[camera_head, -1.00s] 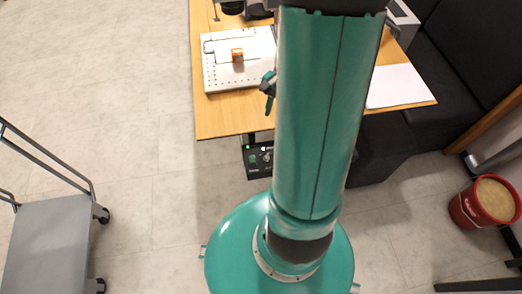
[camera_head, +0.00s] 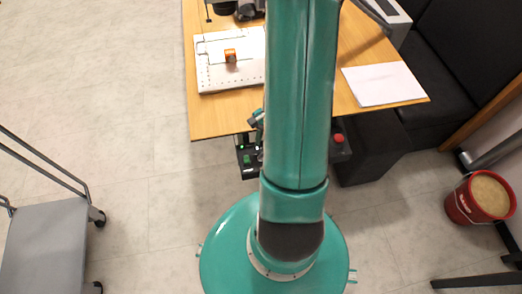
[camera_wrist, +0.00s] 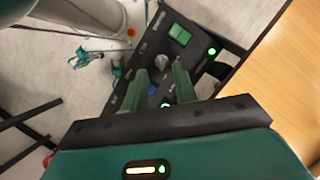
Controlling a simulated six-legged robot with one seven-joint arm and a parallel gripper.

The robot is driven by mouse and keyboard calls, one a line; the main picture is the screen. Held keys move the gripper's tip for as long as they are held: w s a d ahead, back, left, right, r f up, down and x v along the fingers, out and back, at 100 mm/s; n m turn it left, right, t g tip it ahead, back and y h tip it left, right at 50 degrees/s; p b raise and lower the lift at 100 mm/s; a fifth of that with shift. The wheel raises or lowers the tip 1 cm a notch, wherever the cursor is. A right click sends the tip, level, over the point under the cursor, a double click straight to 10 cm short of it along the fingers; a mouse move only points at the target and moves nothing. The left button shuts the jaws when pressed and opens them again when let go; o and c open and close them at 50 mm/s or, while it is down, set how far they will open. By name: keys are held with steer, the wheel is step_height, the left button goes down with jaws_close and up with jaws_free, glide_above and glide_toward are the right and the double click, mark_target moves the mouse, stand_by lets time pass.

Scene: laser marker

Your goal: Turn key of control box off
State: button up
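The black control box (camera_wrist: 197,30) fills the middle of the wrist view. It carries a green switch (camera_wrist: 179,34), a lit green light (camera_wrist: 211,51) and a blue button (camera_wrist: 152,89). A pale round fitting (camera_wrist: 161,62), perhaps the key, shows just beyond and between my fingertips; I cannot tell its turn position. My gripper (camera_wrist: 160,74) is open, its two fingers apart and pointing at the panel; contact cannot be judged. In the head view the box (camera_head: 246,160) hangs below the table's front edge, mostly hidden by my arm, with a red button (camera_head: 338,138) at its right end.
A grey cart (camera_head: 45,245) stands left, a red bucket (camera_head: 461,203) right. A dark bench (camera_head: 455,95) is behind. Floor left of the table is clear.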

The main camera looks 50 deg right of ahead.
mark_target(260, 155)
steer(key=x, duration=0.4)
jaws_close()
